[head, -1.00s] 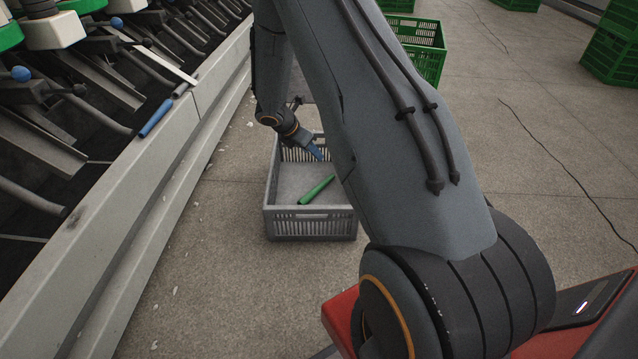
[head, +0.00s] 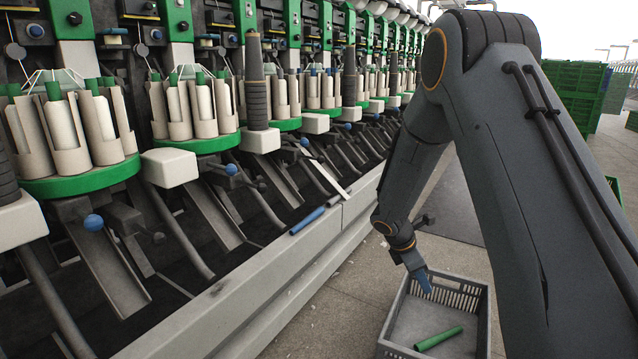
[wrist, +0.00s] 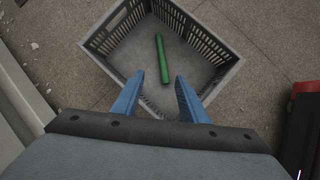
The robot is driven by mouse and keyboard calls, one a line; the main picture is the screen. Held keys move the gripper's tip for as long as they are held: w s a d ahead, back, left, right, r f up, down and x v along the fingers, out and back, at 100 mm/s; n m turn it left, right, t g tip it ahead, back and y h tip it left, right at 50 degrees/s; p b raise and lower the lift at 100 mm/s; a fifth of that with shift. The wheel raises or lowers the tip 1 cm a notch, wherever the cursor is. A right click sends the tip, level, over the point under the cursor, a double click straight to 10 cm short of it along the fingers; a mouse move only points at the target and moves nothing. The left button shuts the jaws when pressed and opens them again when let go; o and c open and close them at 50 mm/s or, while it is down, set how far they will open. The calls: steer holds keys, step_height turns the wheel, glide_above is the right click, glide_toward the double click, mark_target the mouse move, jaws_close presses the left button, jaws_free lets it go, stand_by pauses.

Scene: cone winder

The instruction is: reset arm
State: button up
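My gripper (head: 424,283) hangs over the grey crate, fingers pointing down. In the wrist view its two blue fingers (wrist: 161,97) stand apart with nothing between them, so it is open and empty. A green tube (head: 438,339) lies on the floor of the grey crate (head: 478,292). In the wrist view the tube (wrist: 163,63) lies beyond the fingertips, clear of them, and the crate (wrist: 95,45) surrounds it.
The winding machine (head: 80,185) with several green-rimmed bobbin carriers fills the left. A blue tube (head: 307,221) lies on its front ledge. Green crates (head: 577,95) are stacked at the back right. Floor around the grey crate is clear.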

steer(key=s+a+r+m+y+p, duration=0.1)
steer(key=s+a+r+m+y, duration=0.15)
steer(key=s+a+r, duration=0.75)
steer(key=s+a+r+m+y+p, duration=0.1)
steer(key=s+a+r+m, duration=0.3)
steer(key=s+a+r, duration=0.5)
steer(key=s+a+r+m+g+y, duration=0.15)
steer(key=s+a, duration=0.25)
steer(key=s, duration=0.4)
steer(key=s+a+r+m+y+p, duration=0.1)
steer(key=s+a+r+m, duration=0.1)
steer(key=s+a, duration=0.4)
steer(key=s+a+r+m+y, duration=0.2)
steer(key=s+a, duration=0.1)
steer(key=s, duration=0.6)
steer(key=d+r+m+p, duration=0.2)
steer(key=d+r+p, duration=0.5)
steer(key=p, duration=0.5)
steer(key=d+r+m+h+p, duration=0.1)
steer(key=d+r+p, duration=0.5)
steer(key=r+p, duration=0.6)
steer(key=d+r+m+h+p, duration=0.1)
steer(key=d+r+m+p, duration=0.2)
steer(key=d+r+p, duration=0.4)
step_height(320, 180, up, 2)
steer(key=p, duration=0.7)
steer(key=shift+d+r+m, duration=0.25)
steer(key=shift+d+m, duration=0.05)
steer(key=shift+m, duration=0.1)
